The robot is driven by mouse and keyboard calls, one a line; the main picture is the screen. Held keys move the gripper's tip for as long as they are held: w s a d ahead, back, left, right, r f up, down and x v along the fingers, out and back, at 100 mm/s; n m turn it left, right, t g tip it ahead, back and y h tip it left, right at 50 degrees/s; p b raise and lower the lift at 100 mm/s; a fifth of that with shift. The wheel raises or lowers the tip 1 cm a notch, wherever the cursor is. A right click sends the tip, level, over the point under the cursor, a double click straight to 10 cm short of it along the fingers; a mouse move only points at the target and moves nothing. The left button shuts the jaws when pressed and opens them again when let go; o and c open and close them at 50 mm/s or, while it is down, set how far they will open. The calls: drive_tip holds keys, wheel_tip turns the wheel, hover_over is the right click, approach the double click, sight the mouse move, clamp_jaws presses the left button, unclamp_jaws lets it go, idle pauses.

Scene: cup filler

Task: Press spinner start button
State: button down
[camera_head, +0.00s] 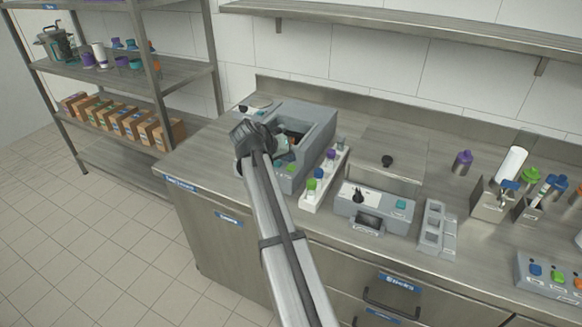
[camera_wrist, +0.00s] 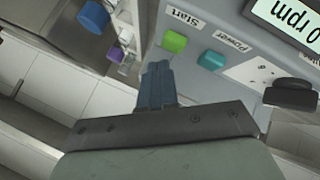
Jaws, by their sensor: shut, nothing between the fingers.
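The spinner is a grey box-shaped machine (camera_head: 318,138) at the left end of the steel counter. In the wrist view its sloped front panel carries a green button (camera_wrist: 174,41) labelled Start, a teal button (camera_wrist: 211,60) labelled Power, and a display (camera_wrist: 290,20) reading 0 rpm. My gripper (camera_wrist: 158,68) is shut and empty. Its fingertips are just below and left of the green button in the wrist view, apart from it in the picture; the exact gap in depth cannot be told. In the head view my arm hides part of the spinner's front.
A white rack (camera_head: 325,180) with coloured-lid vials stands right of the spinner. Further right are a grey device (camera_head: 375,206) with a teal button, a grey holder (camera_head: 437,230) and bins (camera_head: 492,199).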

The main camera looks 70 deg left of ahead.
sight(288, 168)
drive_tip(key=shift+f, duration=0.25)
idle(0.7)
drive_tip(key=shift+f, duration=0.2)
drive_tip(key=shift+f, duration=0.45)
idle(0.9)
drive_tip(key=shift+r, duration=0.9)
drive_tip(key=shift+r, duration=0.1)
drive_tip(key=shift+r, duration=2.4)
